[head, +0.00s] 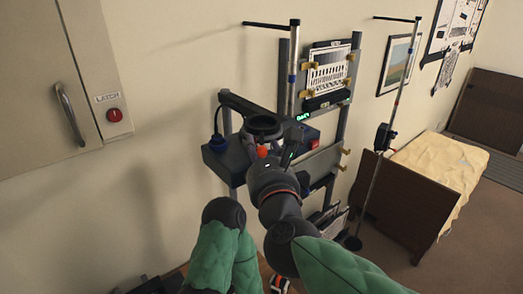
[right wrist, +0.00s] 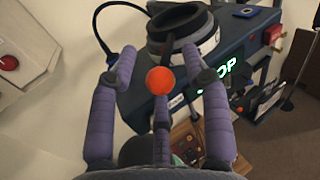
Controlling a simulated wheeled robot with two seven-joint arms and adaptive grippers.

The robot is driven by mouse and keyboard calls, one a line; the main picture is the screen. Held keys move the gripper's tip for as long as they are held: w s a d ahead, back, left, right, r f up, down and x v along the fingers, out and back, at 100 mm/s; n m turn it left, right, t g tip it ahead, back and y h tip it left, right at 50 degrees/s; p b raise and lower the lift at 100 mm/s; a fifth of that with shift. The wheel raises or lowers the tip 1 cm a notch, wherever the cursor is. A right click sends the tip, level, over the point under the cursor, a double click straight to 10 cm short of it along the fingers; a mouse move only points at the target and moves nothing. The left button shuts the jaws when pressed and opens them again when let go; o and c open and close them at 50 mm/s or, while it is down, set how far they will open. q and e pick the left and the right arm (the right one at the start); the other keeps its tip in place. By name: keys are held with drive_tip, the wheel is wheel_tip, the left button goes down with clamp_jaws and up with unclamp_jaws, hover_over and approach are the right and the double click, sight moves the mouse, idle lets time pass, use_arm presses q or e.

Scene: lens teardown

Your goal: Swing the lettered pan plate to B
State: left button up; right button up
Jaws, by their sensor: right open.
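A dark ring-shaped head (head: 263,127) sits on a grey box on the wall stand. In the right wrist view a pale band (right wrist: 200,42) with small dark marks runs around its lower part. This may be the lettered pan plate, but I cannot read a letter. An orange ball knob (head: 262,152) sits below the head and also shows in the right wrist view (right wrist: 160,80). My right gripper (right wrist: 165,75) is open, with its fingers on both sides of the knob and a visible gap on each side.
The grey box (head: 218,160) carries a green lit display (right wrist: 222,72) and a red button (right wrist: 273,34). A dark cable (head: 216,118) loops at its left. A cabinet with a red latch button (head: 114,115) is at left. A thin pole (head: 384,140) and a brown bed (head: 405,200) stand at right.

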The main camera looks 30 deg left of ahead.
clamp_jaws()
